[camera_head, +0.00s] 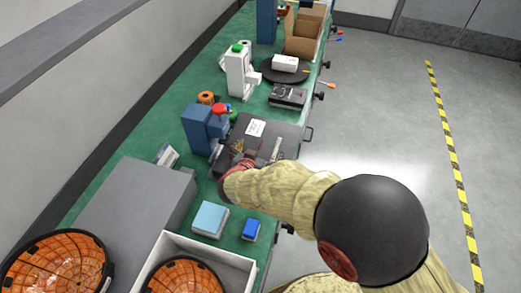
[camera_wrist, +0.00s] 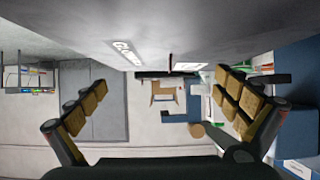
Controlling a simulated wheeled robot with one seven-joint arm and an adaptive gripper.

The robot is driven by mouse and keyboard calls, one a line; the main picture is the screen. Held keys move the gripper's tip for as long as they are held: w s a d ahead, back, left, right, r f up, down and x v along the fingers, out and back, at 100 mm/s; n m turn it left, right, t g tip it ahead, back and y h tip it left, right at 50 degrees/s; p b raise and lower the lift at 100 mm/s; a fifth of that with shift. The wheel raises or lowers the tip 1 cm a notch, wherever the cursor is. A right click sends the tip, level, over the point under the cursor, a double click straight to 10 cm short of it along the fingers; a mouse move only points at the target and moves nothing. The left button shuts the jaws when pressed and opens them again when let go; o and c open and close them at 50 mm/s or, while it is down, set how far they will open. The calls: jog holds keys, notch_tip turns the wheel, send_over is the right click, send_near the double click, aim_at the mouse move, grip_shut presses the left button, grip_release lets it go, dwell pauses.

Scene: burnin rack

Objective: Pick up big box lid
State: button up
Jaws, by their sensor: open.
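A large dark grey flat lid or case (camera_head: 285,131) lies on the green bench, with a white label and a handle on its right side. I cannot tell for certain that it is the big box lid. My gripper (camera_head: 238,166) is at its near left part, beside a blue device; my arm partly hides this spot, so contact is unclear. In the wrist view a grey surface (camera_wrist: 220,35) with printed lettering and a white label fills the top, close to the camera. My gripper (camera_wrist: 165,95) also shows there, its padded fingers wide apart with nothing held between them.
A blue device with a red knob (camera_head: 205,125) stands left of the dark case. A grey box (camera_head: 130,205), a white tray (camera_head: 230,262), a light blue box (camera_head: 210,218) and a small blue box (camera_head: 251,229) are nearer. An open cardboard box (camera_head: 303,38) stands far back. The floor at right is clear.

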aim_at(267, 142)
jog(key=b+x, duration=0.1)
jog(key=x, duration=0.2)
jog(key=shift+w+f+b, duration=0.2)
jog(key=shift+f+b, duration=0.1)
jog(key=shift+c, duration=0.9)
